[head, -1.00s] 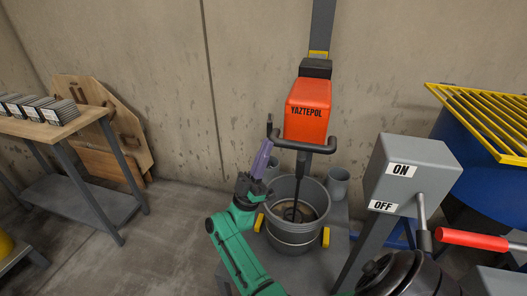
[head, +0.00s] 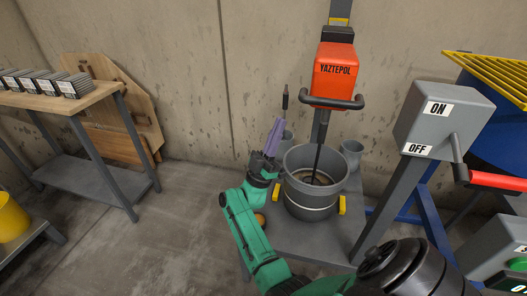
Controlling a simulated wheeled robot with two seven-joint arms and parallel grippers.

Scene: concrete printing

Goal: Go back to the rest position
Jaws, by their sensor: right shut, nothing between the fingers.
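My right gripper (head: 273,137), with purple fingers on a dark wrist and a green arm, is shut and empty. In the head view it shows just left of the grey mixing bucket (head: 311,211), pointing up. I see no contact with the bucket, though the depth between them is hard to judge. The orange mixer (head: 334,85) marked YAZTEPOL hangs above the bucket, its shaft reaching down into it. My left gripper is out of view.
A grey switch box (head: 412,120) marked ON and OFF, with a red-handled lever (head: 496,181), stands at right. A blue container with a yellow grate (head: 490,75) is behind it. A wooden-topped table (head: 60,100) stands at left. Floor (head: 140,240) between is clear.

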